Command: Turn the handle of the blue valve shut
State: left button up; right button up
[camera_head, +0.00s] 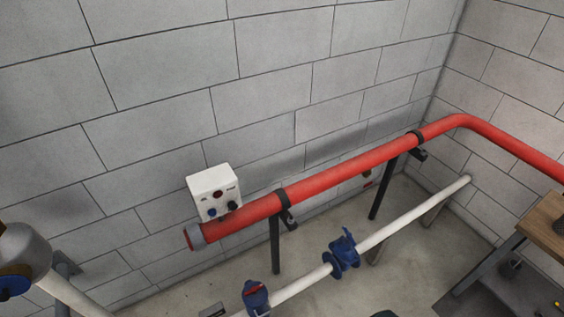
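A blue valve (342,254) sits on the white pipe (405,219) low along the wall, right of the picture's middle. A blue lever-like part (347,237) stands up at its top; its exact angle to the pipe is hard to tell. A second blue fitting (256,297) with a small red mark on top sits further left on the same pipe line, cut by the bottom edge. Neither of my grippers is in view, and nothing is seen touching the blue valve.
A thick red pipe (340,171) on black supports runs above and behind the white pipe. A wooden-topped table (545,222) is at right. A grey round part with a blue face (22,262) is at far left.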

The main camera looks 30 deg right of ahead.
aim_at(349, 235)
jog(key=z, duration=1.95)
